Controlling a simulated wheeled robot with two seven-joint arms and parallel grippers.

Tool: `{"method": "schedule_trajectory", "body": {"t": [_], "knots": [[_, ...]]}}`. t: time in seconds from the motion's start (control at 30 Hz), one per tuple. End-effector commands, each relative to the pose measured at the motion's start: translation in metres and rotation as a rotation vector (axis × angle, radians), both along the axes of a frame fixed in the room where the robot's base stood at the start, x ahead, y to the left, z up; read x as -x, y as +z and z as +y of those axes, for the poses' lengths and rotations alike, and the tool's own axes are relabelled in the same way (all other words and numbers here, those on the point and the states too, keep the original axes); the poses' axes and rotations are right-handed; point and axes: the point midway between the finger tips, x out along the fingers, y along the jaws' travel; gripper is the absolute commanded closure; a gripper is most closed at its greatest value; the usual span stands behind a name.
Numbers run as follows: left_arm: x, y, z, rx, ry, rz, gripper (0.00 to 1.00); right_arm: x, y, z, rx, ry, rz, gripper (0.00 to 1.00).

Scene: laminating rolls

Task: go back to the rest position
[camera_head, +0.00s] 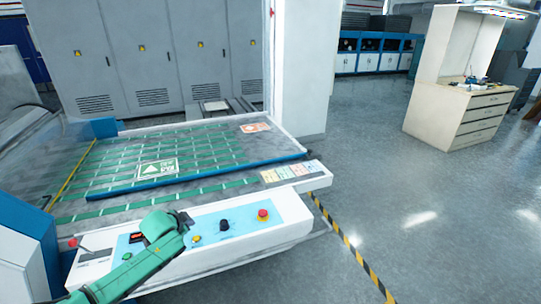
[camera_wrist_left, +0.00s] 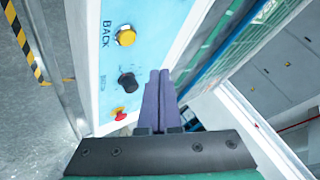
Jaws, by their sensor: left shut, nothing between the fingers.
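My left gripper (camera_wrist_left: 159,78) shows in the left wrist view with its two dark purple fingers together and nothing between them. The fingers lie over the edge of the light blue control panel (camera_wrist_left: 145,65); I cannot tell whether they touch it. In the head view my green left arm (camera_head: 135,265) comes in from the lower left and ends over the left part of the panel, hiding some of it. The fingers are hard to make out there. My right gripper is in neither view.
The panel carries a yellow button (camera_wrist_left: 126,37), a black knob (camera_head: 224,225) and a red button (camera_head: 263,215). Behind it lies the machine bed with green strips (camera_head: 215,150) and a blue bar (camera_head: 190,178). Open grey floor (camera_head: 420,210) lies to the right, before a cream cabinet (camera_head: 450,115).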

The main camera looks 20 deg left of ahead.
Motion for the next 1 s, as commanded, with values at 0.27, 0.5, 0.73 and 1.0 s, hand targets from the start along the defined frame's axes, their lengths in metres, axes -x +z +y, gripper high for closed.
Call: {"method": "schedule_trajectory", "body": {"t": [0.27,0.5,0.73,1.0], "knots": [[0.046,-0.049,-0.111,0.114,-0.062,0.127,1.0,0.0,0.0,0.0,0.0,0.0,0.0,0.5],[0.133,-0.056,-0.206,0.257,-0.016,0.265,1.0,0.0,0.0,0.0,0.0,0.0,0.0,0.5],[0.206,-0.034,-0.222,0.35,0.141,0.362,1.0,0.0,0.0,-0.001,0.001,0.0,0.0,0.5],[0.262,-0.029,-0.211,0.393,0.31,0.446,1.0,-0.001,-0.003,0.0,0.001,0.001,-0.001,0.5]]}}
